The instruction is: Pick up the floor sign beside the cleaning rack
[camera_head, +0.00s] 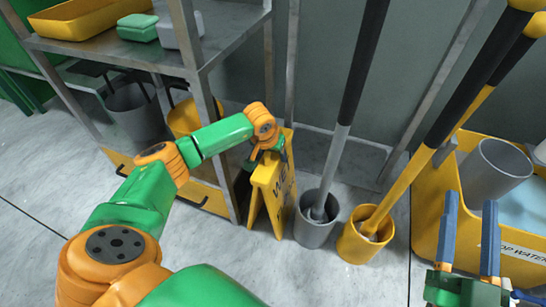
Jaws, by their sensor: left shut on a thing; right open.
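The yellow floor sign (266,191) stands upright between the metal cleaning rack and a grey bucket, with dark lettering on its right face. Its lower edge is at or close to the floor; I cannot tell whether it touches. My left gripper (268,154) is shut on the top of the sign, and the fingers are partly hidden by the wrist. My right gripper (468,238) is at the lower right in front of the yellow mop tub, with its two blue fingers apart and empty. The cleaning rack (230,50) stands left of the sign, partly hidden behind my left arm.
A grey bucket (313,228) and a yellow bucket (362,243), each with a long-handled tool, stand just right of the sign. A yellow tub (428,205) with a grey container is further right. The rack holds a yellow tray (85,22). Floor in front is clear.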

